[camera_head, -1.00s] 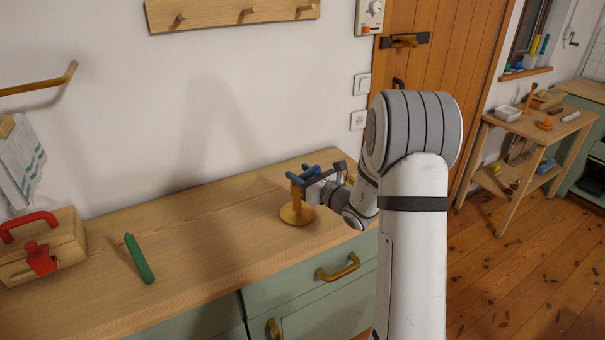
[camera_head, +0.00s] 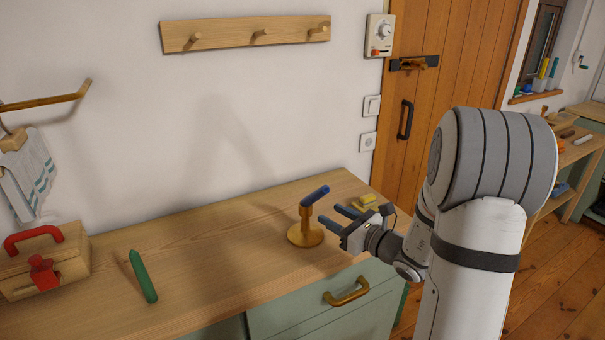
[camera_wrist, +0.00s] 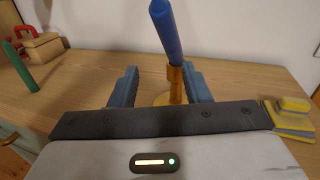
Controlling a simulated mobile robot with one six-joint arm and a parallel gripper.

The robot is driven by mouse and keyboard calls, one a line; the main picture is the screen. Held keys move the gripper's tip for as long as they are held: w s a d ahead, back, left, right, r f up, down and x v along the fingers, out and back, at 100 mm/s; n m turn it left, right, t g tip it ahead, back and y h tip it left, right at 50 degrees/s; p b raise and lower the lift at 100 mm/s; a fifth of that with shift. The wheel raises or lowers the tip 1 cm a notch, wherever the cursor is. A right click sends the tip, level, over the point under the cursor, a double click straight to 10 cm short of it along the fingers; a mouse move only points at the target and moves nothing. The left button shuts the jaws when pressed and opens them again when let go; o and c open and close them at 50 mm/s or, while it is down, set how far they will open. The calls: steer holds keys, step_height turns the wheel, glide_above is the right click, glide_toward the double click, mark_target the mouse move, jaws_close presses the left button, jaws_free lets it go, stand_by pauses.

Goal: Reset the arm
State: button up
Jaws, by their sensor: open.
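My gripper (camera_head: 342,218) is open, with its two blue-grey fingers apart above the wooden counter (camera_head: 200,247). It is just to the right of a brass stand (camera_head: 305,232) that has a blue handle-like piece (camera_head: 315,195) tilted at its top. In the head view nothing shows between the fingers. In the wrist view the blue piece (camera_wrist: 165,32) and the stand's post (camera_wrist: 175,84) appear ahead, between the two fingers (camera_wrist: 160,88). I cannot tell the exact gap to the stand.
A yellow block stack (camera_head: 368,202) lies behind my gripper, near the counter's right end. A green stick (camera_head: 143,277) and a wooden box with a red handle (camera_head: 45,265) are at the left. The middle of the counter is clear.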

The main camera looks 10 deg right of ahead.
steer(key=s+a+n+g+y, duration=0.1)
steer(key=s+a+n+g, duration=1.1)
steer(key=s+a+n, duration=0.25)
steer(key=s+d+n+g+h, duration=0.1)
steer(key=s+d+n+h, duration=0.5)
steer(key=s+n+h, duration=0.2)
steer(key=s+n, duration=0.2)
steer(key=shift+s+f+n+g, duration=0.2)
steer(key=shift+f+n+g, duration=0.05)
steer(key=shift+n+g, duration=0.1)
steer(key=d+n+h, duration=0.1)
steer(key=d+r+n+t+h, duration=0.1)
steer(key=d+n, duration=0.1)
steer(key=shift+s+d+r+h+p, duration=0.2)
steer(key=shift+s+d+h+p, duration=0.1)
steer(key=shift+h, duration=0.1)
steer(key=shift+c, duration=0.2)
steer(key=shift+d+r+t, duration=0.1)
steer(key=shift+d+t, duration=0.15)
steer(key=shift+c, duration=0.5)
